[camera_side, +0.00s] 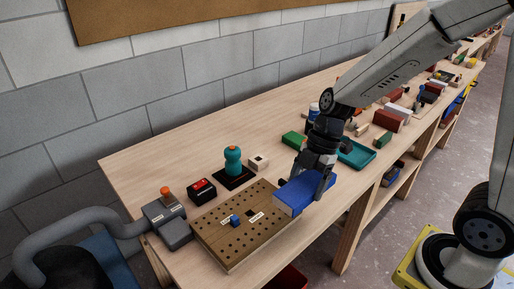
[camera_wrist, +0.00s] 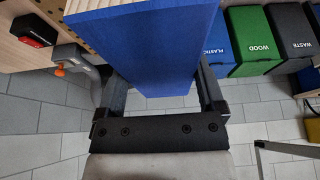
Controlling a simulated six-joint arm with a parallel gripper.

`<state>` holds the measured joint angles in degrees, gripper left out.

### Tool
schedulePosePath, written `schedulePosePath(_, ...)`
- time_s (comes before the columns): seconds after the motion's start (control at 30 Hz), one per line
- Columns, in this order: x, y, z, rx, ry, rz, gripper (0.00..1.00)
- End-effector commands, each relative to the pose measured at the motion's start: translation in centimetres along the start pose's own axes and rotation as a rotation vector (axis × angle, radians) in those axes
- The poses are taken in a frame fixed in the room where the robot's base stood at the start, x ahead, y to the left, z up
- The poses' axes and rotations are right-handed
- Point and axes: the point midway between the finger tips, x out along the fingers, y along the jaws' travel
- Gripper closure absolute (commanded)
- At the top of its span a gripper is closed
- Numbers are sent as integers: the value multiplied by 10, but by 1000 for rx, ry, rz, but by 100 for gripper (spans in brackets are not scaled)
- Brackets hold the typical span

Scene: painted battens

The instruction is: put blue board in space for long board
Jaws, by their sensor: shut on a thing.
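My gripper (camera_side: 312,190) is shut on a blue board (camera_side: 296,198), with its fingers on either side. The board is over the right end of a brown board full of holes (camera_side: 228,243). I cannot tell whether it touches it. In the wrist view, the blue board (camera_wrist: 155,48) fills the top middle between the fingers of my gripper (camera_wrist: 162,92). Two small white labels and a small blue block (camera_side: 235,220) are on the holed board. The labels are too small to read, so the space for the long board cannot be made out.
A teal tray (camera_side: 358,154) lies to the right. Bins, including a green one (camera_wrist: 252,42), stand below.

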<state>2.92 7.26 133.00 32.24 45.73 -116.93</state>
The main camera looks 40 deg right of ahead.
Motion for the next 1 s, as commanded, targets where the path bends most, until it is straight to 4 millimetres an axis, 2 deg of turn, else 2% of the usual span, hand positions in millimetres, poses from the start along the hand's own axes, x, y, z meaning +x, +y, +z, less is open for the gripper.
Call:
schedulePosePath(0.6, 34, 72, 4, 1, 1, -2, 88)
schedulePosePath(1.0, 72, 104, 16, 2, 0, -1, 88)
